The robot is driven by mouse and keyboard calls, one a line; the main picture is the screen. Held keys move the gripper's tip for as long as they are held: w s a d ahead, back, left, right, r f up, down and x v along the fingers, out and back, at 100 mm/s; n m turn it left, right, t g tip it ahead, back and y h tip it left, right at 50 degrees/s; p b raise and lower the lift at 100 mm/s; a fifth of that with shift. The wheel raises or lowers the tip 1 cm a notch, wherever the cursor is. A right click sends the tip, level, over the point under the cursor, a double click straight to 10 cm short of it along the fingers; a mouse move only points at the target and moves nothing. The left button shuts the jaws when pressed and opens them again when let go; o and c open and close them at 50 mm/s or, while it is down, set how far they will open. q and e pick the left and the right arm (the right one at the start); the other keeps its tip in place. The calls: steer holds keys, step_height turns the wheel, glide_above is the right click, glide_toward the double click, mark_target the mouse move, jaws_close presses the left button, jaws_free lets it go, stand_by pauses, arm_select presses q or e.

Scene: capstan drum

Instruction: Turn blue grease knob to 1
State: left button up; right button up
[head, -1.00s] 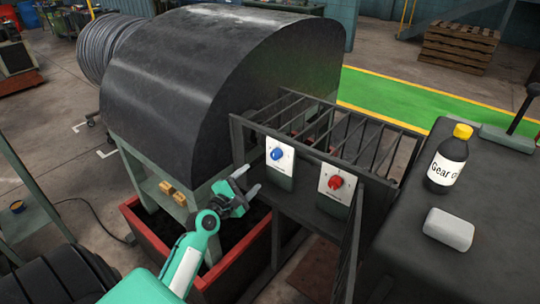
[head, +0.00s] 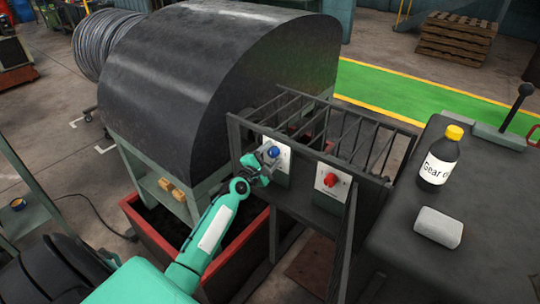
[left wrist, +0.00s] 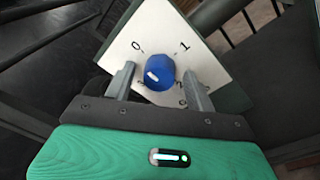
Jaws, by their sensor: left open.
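The blue grease knob (head: 273,152) sits on a white plate on the dark frame beside the drum housing. In the left wrist view the blue knob (left wrist: 161,71) shows a white mark on its left side. The plate (left wrist: 150,25) has a 0 at upper left and a 1 at upper right; lower markings are partly hidden. My left gripper (head: 267,160) is open, its fingers on either side of the knob. In the left wrist view a gap shows between the knob and the fingers, clearest on the left. My right gripper is out of view.
A red knob (head: 331,180) on a second white plate stands just right of the blue one. A slatted black rack (head: 340,135) lies behind the plates. A gear oil bottle (head: 440,157) and a pale block (head: 438,227) stand on the dark surface at right.

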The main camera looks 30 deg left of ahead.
arm_select(q)
steer(key=shift+c, duration=0.8)
steer(key=c, duration=0.7)
steer(key=shift+c, duration=0.5)
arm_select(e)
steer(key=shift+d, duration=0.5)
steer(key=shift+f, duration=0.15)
